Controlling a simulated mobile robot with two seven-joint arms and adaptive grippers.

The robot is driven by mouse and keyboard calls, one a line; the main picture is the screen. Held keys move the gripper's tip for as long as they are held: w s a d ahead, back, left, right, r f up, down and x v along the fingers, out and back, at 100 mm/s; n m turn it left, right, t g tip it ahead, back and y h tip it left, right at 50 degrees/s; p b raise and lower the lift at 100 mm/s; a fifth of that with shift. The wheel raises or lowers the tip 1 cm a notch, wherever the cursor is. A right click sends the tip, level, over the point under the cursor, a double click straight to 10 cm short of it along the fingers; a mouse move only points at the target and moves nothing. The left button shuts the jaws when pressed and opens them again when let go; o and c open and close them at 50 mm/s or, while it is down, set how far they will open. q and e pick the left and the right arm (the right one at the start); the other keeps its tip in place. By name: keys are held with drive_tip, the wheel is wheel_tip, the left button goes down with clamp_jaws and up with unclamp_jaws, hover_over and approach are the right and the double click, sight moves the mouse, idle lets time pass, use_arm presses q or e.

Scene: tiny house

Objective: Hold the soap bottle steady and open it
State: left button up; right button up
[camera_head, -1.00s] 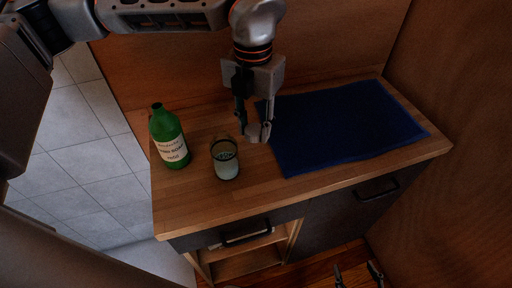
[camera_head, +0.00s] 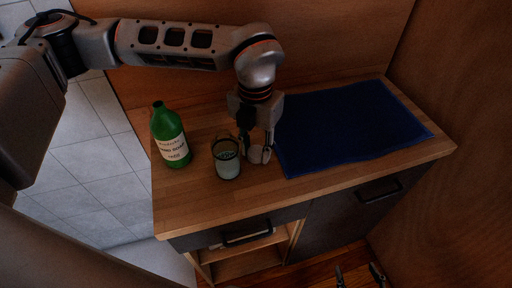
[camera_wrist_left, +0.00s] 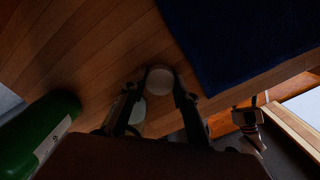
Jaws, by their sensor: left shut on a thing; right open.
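The green soap bottle (camera_head: 171,136) stands upright at the left end of the wooden counter, its white label facing me. Its side also shows at the lower left of the left wrist view (camera_wrist_left: 38,138). My left gripper (camera_head: 258,155) points down, right of the bottle and just right of the glass. It is shut on a small pale round thing (camera_wrist_left: 160,80), seen between its fingertips; I cannot tell surely what this is. My right gripper (camera_head: 358,277) is open and empty at the bottom edge of the head view, low in front of the cabinet.
A glass (camera_head: 226,160) with pale contents stands between the bottle and my left gripper, very close to the fingers. A dark blue mat (camera_head: 350,125) covers the right of the counter (camera_head: 300,195). Drawers with black handles are below. Bare wood lies along the front edge.

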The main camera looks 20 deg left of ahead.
sight(256, 151)
use_arm(q)
drive_tip(key=shift+f, duration=0.25)
drive_tip(key=o, duration=1.2)
drive_tip(key=shift+o, duration=0.2)
drive_tip(key=shift+r, duration=0.1)
wheel_tip(256, 151, up, 12)
drive_tip(key=shift+r+p, duration=0.15)
drive_tip(key=shift+p, duration=0.25)
